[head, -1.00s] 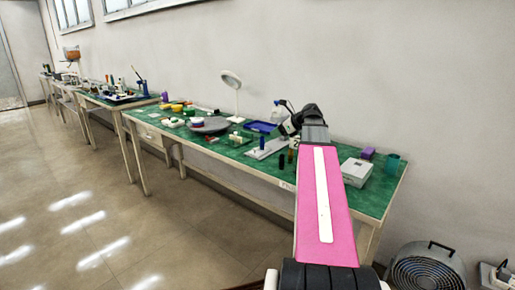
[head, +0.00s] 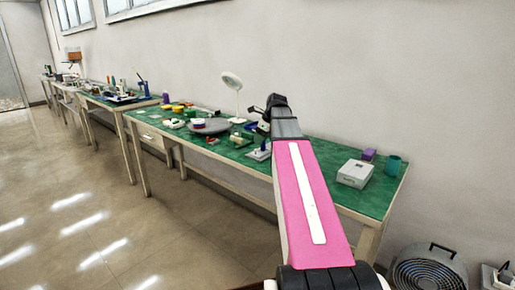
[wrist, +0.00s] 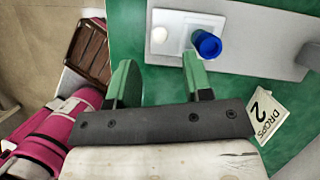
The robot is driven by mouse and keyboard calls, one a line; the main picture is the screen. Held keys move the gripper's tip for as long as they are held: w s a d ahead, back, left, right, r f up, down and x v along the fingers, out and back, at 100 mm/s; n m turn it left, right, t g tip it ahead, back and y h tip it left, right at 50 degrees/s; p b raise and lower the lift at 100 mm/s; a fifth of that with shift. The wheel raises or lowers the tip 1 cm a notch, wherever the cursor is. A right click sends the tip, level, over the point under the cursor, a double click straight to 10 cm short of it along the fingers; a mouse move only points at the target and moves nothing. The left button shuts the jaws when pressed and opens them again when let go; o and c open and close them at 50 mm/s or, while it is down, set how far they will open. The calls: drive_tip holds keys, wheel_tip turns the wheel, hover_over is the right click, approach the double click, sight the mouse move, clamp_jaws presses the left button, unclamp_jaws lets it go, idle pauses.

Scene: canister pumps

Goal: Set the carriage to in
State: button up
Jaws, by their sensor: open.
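In the wrist view a light grey plate (wrist: 240,25) lies on the green table. A smaller white plate (wrist: 175,27) on it carries an upright blue cylinder (wrist: 207,43) and a round white knob (wrist: 158,35). I cannot tell for sure which part is the carriage. My gripper (wrist: 158,80) is open, its green fingers apart with nothing between them. The right finger tip overlaps the white plate just below and left of the blue cylinder; contact cannot be told. In the head view the blue cylinder (head: 264,145) shows beside my arm, which hides much of the plate.
A card reading "DROPS 2" (wrist: 264,115) lies right of my gripper. A brown slatted tray (wrist: 88,50) is at upper left.

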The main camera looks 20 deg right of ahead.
drive_tip(key=shift+x, duration=2.6)
drive_tip(key=shift+w+d, duration=0.1)
clamp_jaws()
